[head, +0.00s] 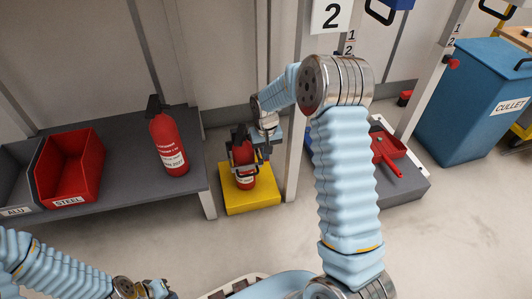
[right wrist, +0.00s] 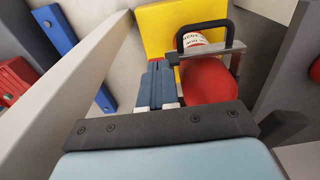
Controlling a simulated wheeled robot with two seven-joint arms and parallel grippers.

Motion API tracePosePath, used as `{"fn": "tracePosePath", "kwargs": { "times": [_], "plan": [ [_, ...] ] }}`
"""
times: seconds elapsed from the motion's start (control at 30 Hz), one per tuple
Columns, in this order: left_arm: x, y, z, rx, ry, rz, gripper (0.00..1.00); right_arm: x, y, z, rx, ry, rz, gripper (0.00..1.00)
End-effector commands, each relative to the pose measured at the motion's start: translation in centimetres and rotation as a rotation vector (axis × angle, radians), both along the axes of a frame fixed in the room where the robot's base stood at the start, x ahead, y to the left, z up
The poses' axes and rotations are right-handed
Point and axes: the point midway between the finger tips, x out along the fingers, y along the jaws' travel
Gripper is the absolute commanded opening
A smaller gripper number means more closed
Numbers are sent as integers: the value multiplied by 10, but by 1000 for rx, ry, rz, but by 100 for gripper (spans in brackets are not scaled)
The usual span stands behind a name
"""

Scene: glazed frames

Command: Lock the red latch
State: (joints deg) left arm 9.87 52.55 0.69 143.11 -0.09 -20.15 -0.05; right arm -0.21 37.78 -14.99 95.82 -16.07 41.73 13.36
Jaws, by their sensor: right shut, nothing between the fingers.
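A small red knob-like part (head: 453,63) sits on the white post at the upper right in the head view; I cannot tell whether it is the red latch. In the right wrist view a red piece (right wrist: 12,80) shows at the left edge, partly cut off. My right gripper (head: 266,146) is low beside the fire extinguisher (head: 244,162) on the yellow stand, away from that knob. In the wrist view its blue fingers (right wrist: 157,72) are together and empty, next to the extinguisher's red body. My left gripper (head: 160,290) is at the bottom edge, partly cut off; its fingers are unclear.
A grey bench (head: 110,139) at left holds a red STEEL bin (head: 69,165) and another fire extinguisher (head: 167,142). The yellow stand (head: 252,202) is beside a white post. The front floor is clear.

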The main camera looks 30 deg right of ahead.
Motion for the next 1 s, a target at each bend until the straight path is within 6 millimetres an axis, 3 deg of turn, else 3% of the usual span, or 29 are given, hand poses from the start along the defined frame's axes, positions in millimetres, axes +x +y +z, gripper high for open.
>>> {"fn": "tracePosePath", "kwargs": {
  "times": [0.53,0.8,1.0],
  "plan": [
    [-1,0,7,0,2,-1,0,7,-2,7,1,-1,0,0],
    [-2,-1,43,-2,8,-5,0,6,-5,55,1,-1,-1,0],
    [-2,0,43,0,7,-4,0,-23,2,87,1,-3,1,0]
  ]
}}
